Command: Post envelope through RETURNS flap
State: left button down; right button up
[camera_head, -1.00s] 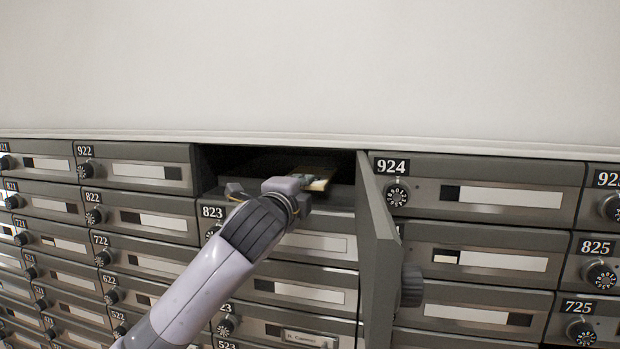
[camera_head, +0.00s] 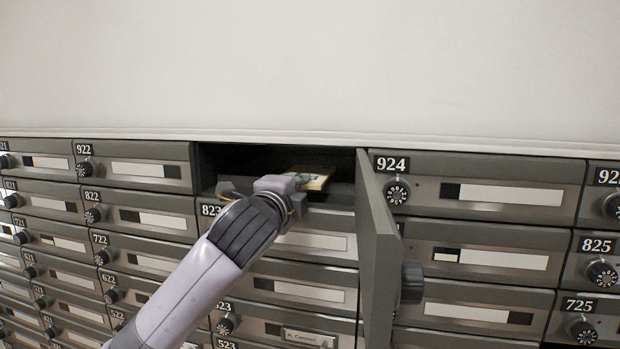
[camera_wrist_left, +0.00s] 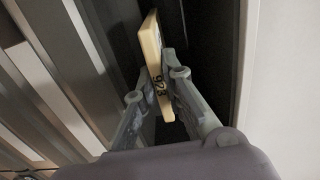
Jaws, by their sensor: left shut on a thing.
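My left gripper (camera_head: 285,184) is at the open mouth of the compartment between 922 and 924 in the head view. It is shut on a cream-edged envelope (camera_head: 317,180), which lies partly inside the opening. In the left wrist view the envelope (camera_wrist_left: 152,45) stands between the two fingers (camera_wrist_left: 157,86), with dark digits that look like 923 on its near edge. My gripper and forearm hide part of it in the head view. No RETURNS flap is in view. My right gripper is not in view.
The compartment's door (camera_head: 378,250) stands open, jutting outward just right of my gripper. Closed numbered mailboxes surround it, including box 924 (camera_head: 480,190) and box 922 (camera_head: 135,165), with round dials. A bare pale wall (camera_head: 310,65) rises above.

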pick_arm(q)
jog(key=v, duration=1.6)
jog(key=shift+s+a, duration=0.15)
jog(key=shift+s, duration=0.05)
jog(key=shift+w, duration=0.1)
